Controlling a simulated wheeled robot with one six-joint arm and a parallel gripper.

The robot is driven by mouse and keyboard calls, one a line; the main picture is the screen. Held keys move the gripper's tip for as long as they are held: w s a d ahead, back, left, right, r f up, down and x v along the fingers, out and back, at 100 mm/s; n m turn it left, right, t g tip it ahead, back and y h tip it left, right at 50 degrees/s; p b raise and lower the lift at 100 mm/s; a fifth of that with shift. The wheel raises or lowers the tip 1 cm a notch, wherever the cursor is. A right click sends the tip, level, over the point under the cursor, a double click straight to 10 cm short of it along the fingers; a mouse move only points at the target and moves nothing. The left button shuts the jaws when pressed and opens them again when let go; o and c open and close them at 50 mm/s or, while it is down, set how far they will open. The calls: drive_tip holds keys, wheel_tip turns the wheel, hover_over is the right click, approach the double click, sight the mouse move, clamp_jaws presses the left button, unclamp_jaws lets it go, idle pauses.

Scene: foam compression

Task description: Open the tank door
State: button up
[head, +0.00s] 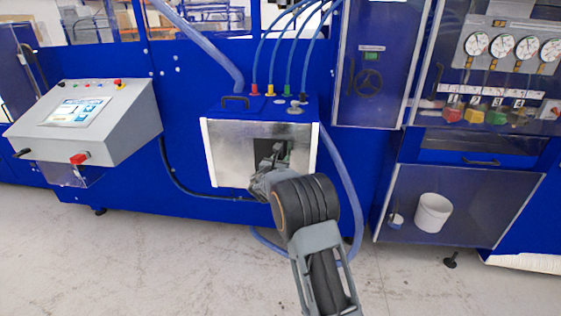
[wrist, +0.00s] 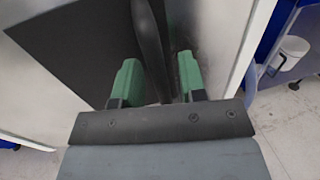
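The tank (head: 262,108) is a blue box with hoses entering its top. Its door (head: 228,155) is a silver front panel and looks shut. A dark square (wrist: 75,50) on the door fills the upper left of the wrist view. A black bar handle (wrist: 150,40) runs down between the green fingers of my gripper (wrist: 157,82). The fingers are apart, one on each side of the handle, with a visible gap at least on the right. In the head view my gripper (head: 277,153) is at the door's middle, and my arm hides the door's lower right part.
A control console (head: 85,120) with a screen stands at the left. At the right, a clear-fronted cabinet holds a white bucket (head: 432,212), also in the wrist view (wrist: 293,47). A blue hose (head: 345,185) hangs beside the tank's right side. The floor in front is clear.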

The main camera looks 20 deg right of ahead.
drive_tip(key=shift+c, duration=0.5)
clamp_jaws()
